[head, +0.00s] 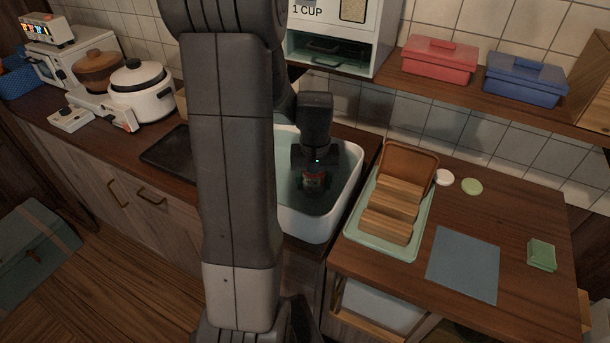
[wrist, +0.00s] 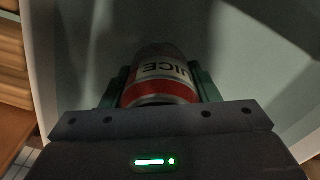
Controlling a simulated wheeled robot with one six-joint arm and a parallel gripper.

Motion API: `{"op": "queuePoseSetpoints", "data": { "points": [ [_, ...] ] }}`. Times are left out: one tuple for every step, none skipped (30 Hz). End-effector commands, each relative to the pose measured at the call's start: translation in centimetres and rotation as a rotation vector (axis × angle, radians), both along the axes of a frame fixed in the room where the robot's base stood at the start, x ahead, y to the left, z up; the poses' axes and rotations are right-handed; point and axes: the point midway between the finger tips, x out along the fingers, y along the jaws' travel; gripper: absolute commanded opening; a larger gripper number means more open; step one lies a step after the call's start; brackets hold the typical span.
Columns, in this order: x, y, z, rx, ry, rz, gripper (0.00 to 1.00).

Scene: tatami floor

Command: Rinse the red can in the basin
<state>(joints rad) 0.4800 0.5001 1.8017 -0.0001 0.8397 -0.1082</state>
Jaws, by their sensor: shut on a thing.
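The red can (head: 313,177) is inside the white basin (head: 344,203), between the fingers of my gripper (head: 314,184). In the wrist view the can (wrist: 162,78) shows a red band and a white band with the word JUICE. My gripper (wrist: 162,88) is shut on it, with a green finger on each side. The gripper reaches down into the basin, whose pale inner wall (wrist: 255,70) surrounds the can in the wrist view. My arm hides the left part of the basin in the head view. I cannot tell whether the can touches water or the basin's bottom.
Right of the basin, a green tray (head: 351,241) holds a brown rack with wooden pieces. A blue mat (head: 463,264), a green sponge-like block (head: 541,255) and two small discs lie on the counter. A dispenser (head: 382,40) stands behind. A rice cooker (head: 141,90) is at left.

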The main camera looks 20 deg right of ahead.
Motion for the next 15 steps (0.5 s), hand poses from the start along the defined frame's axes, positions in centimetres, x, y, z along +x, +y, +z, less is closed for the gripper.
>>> {"op": "queuePoseSetpoints", "data": {
  "points": [
    [0.0, 0.0, 0.0, 0.000, 0.000, 0.000, 0.34],
    [0.0, 0.0, 0.0, 0.000, 0.000, 0.000, 0.34],
    [0.0, 0.0, 0.0, 0.000, 0.000, 0.000, 0.34],
    [0.0, 0.0, 0.0, 0.000, 0.000, 0.000, 0.34],
    [0.0, 0.0, 0.0, 0.000, 0.000, 0.000, 0.34],
    [0.0, 0.0, 0.0, 0.000, 0.000, 0.000, 0.34],
    [0.0, 0.0, 0.0, 0.000, 0.000, 0.000, 0.34],
    [0.0, 0.0, 0.0, 0.000, 0.000, 0.001, 0.34],
    [0.1, 0.1, 0.0, 0.000, 0.000, 0.001, 0.34],
    [0.3, 0.2, 0.0, 0.000, 0.000, 0.002, 0.34],
    [0.4, 0.4, 0.0, 0.000, 0.000, 0.002, 0.34],
    [0.7, 0.6, 0.0, 0.000, 0.000, 0.002, 0.34],
    [0.9, 0.8, 0.0, 0.000, 0.000, 0.003, 0.34],
    [1.1, 1.0, 0.0, 0.000, 0.000, 0.003, 0.34],
    [1.4, 1.2, 0.0, 0.000, 0.000, 0.003, 0.34]
  ]
}}
